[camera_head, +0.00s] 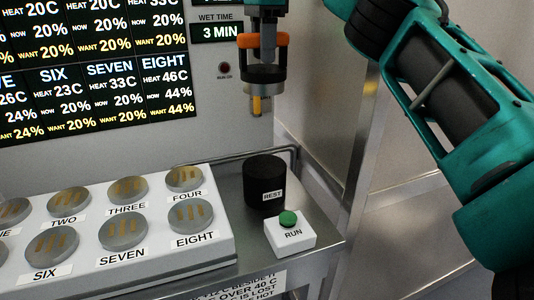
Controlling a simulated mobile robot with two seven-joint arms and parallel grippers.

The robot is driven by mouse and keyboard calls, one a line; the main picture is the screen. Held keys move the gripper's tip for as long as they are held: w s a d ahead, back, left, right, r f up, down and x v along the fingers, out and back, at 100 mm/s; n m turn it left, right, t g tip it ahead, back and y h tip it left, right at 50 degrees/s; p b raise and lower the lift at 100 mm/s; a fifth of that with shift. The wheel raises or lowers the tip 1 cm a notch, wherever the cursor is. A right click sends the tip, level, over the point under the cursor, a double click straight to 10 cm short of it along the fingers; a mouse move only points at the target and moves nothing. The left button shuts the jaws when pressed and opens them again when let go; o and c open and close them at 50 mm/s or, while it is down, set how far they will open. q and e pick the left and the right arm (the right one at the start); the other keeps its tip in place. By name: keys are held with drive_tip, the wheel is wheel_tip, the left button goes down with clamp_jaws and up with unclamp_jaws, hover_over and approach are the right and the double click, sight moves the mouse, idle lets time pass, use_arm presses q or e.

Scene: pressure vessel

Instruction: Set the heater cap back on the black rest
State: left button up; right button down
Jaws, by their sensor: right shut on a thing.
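My right gripper (263,72) points down at the top middle of the head view. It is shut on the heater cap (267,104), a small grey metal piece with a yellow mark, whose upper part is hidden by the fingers. The cap hangs in the air, above the black rest (265,170) in the picture and apart from it. The rest is a short black cylinder with a white REST label, and its top is bare. My left gripper is not in view.
A white block (225,244) with several round numbered metal discs lies left of the rest. A white RUN box with a green button (288,218) stands just in front of the rest. A wall display (100,75) and a steel post (358,150) are behind.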

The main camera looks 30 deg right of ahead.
sight(264, 68)
drive_tip(key=shift+f, duration=9.55)
drive_tip(key=shift+f, duration=0.1)
drive_tip(key=c, duration=0.7)
unclamp_jaws()
drive_tip(key=shift+f, duration=0.1)
wheel_tip(264, 68, up, 12)
drive_tip(key=shift+r, duration=0.2)
drive_tip(key=shift+f, duration=0.1)
